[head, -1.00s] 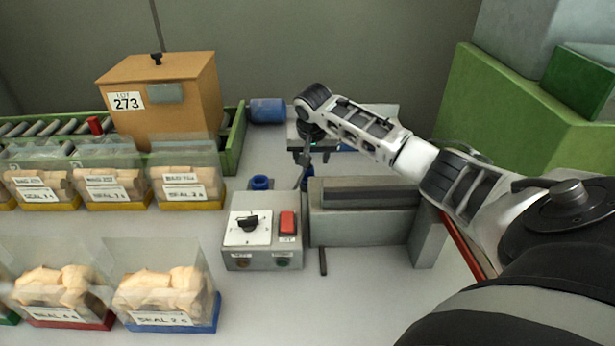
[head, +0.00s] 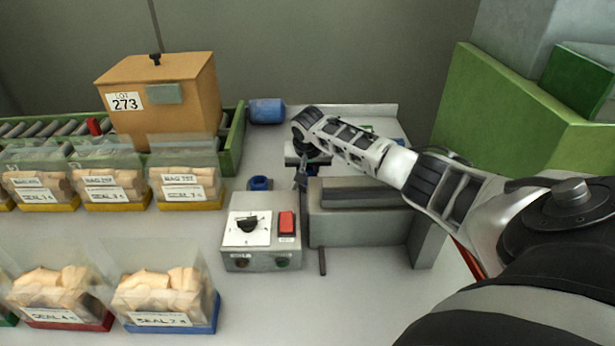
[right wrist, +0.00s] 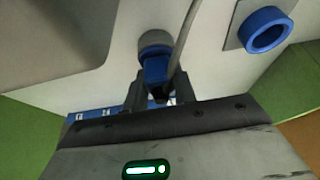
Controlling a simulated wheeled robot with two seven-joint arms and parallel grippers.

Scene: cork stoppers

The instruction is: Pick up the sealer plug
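The sealer plug, blue with a grey rounded end (right wrist: 155,55), is in the right wrist view straight ahead of my right gripper (right wrist: 158,95). The two dark fingers stand apart, one on either side of the plug's near end. A grip on it does not show. A grey cable passes close by its right side. In the head view my right gripper (head: 304,172) points down behind the sealer (head: 355,225), with blue showing at its fingers. The far side of the plug is hidden. My left gripper is not in view.
A blue ring socket (head: 260,183) sits left of the gripper; it also shows in the right wrist view (right wrist: 250,41). A control box (head: 262,258) stands in front. Bins of corks (head: 187,207), a carton (head: 185,105) and a blue cylinder (head: 267,111) lie around.

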